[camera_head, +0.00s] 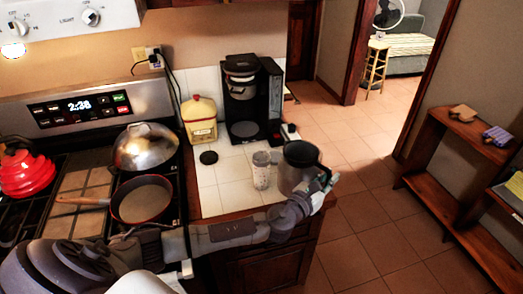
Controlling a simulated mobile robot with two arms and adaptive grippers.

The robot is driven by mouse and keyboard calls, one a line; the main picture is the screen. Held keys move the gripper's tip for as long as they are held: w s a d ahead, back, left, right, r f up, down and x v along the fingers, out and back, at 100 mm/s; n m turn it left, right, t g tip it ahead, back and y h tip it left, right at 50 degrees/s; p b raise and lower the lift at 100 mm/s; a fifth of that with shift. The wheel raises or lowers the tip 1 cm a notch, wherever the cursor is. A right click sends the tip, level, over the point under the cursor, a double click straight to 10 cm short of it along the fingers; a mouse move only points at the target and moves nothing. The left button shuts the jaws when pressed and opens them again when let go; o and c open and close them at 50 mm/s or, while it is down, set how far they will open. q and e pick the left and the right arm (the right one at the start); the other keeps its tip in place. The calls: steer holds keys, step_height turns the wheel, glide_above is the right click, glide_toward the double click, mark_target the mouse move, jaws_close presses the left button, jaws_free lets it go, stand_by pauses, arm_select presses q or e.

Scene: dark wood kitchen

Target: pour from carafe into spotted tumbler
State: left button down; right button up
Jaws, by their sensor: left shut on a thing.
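The spotted tumbler (261,173) is a clear, speckled glass standing upright on the white tiled counter (222,199). The carafe (295,174) is a dark see-through jug with a black rim, just right of the tumbler near the counter's right end. My left gripper (324,184) is at the carafe's right side, shut on it. My left arm reaches in from the left in front of the counter. The carafe looks close to upright, and its base is partly hidden by my arm, so I cannot tell whether it touches the counter. My right gripper is not in view.
A black coffee maker (252,98) and a yellow canister (199,119) stand behind the tumbler. A black round lid (209,157) lies on the tiles. The stove with a pan (143,200), a pot (146,148) and a red kettle (26,174) is left.

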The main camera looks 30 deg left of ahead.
arm_select(q)
steer(key=shift+w+a+r, duration=0.55)
steer(key=shift+w+r, duration=0.25)
steer(key=shift+r, duration=0.05)
steer(key=shift+a+r, duration=0.1)
steer(key=shift+r, duration=0.05)
